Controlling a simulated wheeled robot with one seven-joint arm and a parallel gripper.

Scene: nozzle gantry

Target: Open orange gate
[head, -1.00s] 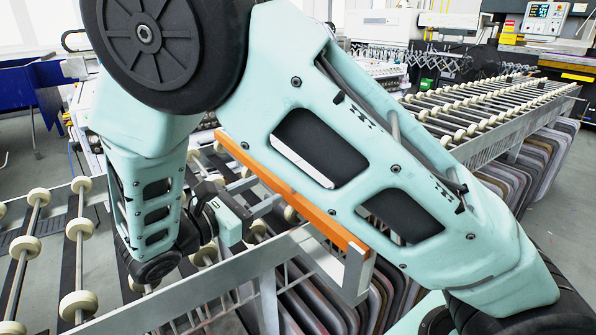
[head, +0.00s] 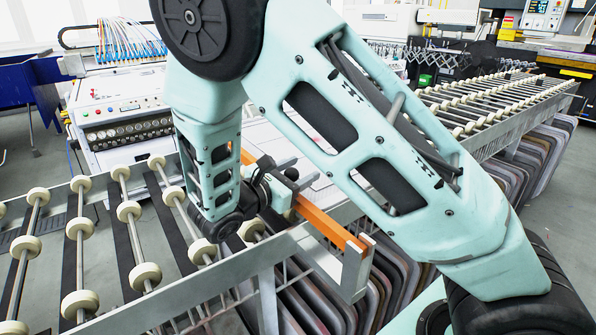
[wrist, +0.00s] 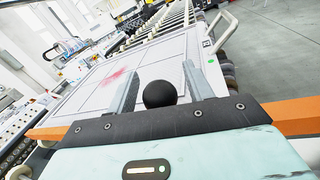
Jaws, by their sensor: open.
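The orange gate (head: 326,222) is a long bar lying across the roller conveyor. Its near end sits at a grey upright bracket (head: 356,265), and its far part is partly hidden behind my arm. A round black knob (head: 291,173) stands above the bar, and it also shows in the wrist view (wrist: 160,94). My gripper (head: 283,182) is at the bar, with its two grey fingers (wrist: 158,72) apart on either side of the knob. A gap shows between the knob and each finger. The orange bar crosses behind the gripper body in the wrist view (wrist: 292,114).
Roller rails (head: 80,255) with pale wheels lie left of the gate. A white panel with a red smudge (wrist: 112,77) lies beyond the gripper. A machine with dials (head: 125,110) stands behind. Dark racked boards (head: 400,275) fill the space under the frame at right.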

